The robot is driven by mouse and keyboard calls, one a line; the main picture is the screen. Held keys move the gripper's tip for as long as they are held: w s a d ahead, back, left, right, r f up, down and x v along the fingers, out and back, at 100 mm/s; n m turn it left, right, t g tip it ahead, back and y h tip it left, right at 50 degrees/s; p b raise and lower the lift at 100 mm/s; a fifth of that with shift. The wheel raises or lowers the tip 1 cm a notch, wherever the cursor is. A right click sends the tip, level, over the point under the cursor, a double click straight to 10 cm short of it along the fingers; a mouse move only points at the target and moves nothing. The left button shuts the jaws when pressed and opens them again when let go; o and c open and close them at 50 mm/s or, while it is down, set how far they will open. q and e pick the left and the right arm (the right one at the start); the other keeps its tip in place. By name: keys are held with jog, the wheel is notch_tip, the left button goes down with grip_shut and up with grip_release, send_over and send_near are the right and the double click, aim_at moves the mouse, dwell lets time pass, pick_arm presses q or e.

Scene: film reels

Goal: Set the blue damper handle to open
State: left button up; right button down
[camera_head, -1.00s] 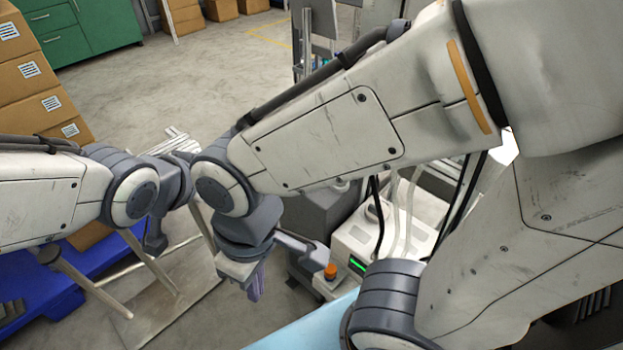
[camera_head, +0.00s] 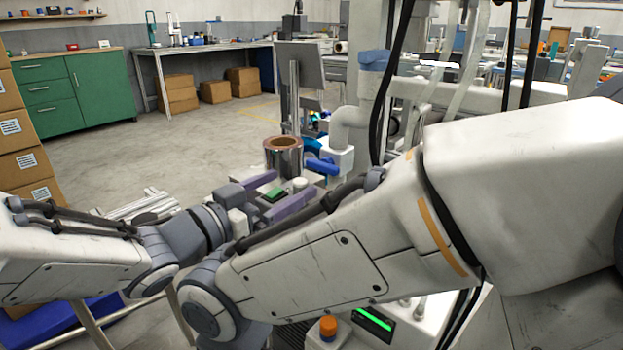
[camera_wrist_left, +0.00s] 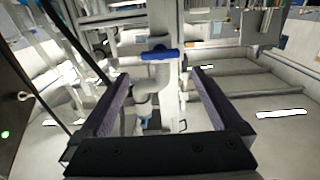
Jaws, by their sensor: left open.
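The blue damper handle (camera_head: 322,166) is a short bar on a white valve body of the pale pipe (camera_head: 350,128). In the left wrist view the handle (camera_wrist_left: 160,54) lies crosswise, nearly level, just beyond the fingertips and centred between them. My left gripper (camera_head: 297,184) is open, its two purple fingers pointing toward the handle from the left. No contact with the handle shows. In the left wrist view the jaws (camera_wrist_left: 160,78) are empty, with a finger on each side of the pipe. My right gripper is not in view.
A metal cylinder with a copper-coloured rim (camera_head: 283,153) stands just left of the handle. A machine with an orange knob (camera_head: 328,327) and a green display (camera_head: 374,319) is below. Black cables (camera_head: 387,90) hang right of the pipe. The floor (camera_head: 190,150) at left is open.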

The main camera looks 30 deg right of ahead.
aim_at(319, 168)
pick_arm(q)
jog(key=b+x, duration=0.2)
jog(key=x, duration=0.7)
jog(key=c, duration=1.1)
